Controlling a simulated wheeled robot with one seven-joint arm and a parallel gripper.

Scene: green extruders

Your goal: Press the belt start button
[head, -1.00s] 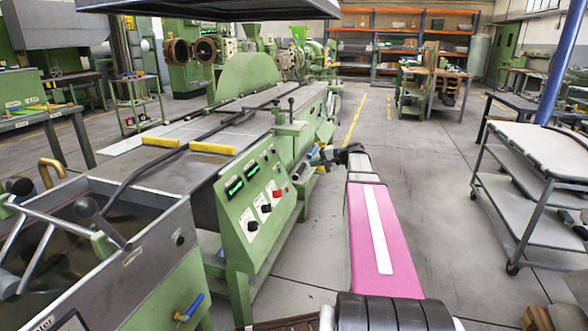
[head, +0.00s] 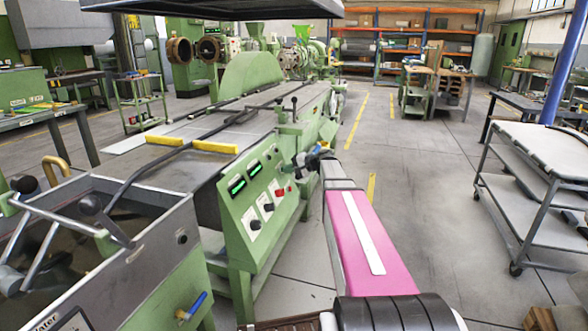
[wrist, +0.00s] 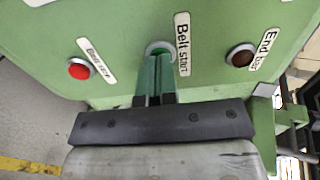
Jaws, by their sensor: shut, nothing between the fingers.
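In the wrist view, the belt start button (wrist: 157,47) is a round button with a pale rim on the green panel, beside its "Belt start" label (wrist: 182,43). My gripper (wrist: 160,62) is shut and empty, its green fingertips overlapping the lower part of the button. I cannot tell whether they touch it, and they hide part of its face. In the head view, my gripper end (head: 300,163) is at the right side of the green control panel (head: 236,211).
A red button (wrist: 79,69) sits left of the belt start button, and a dark "End bar" button (wrist: 240,55) sits right. In the head view, the long machine bed (head: 215,138) lies left of my arm. A grey cart (head: 530,180) stands right, with open floor between.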

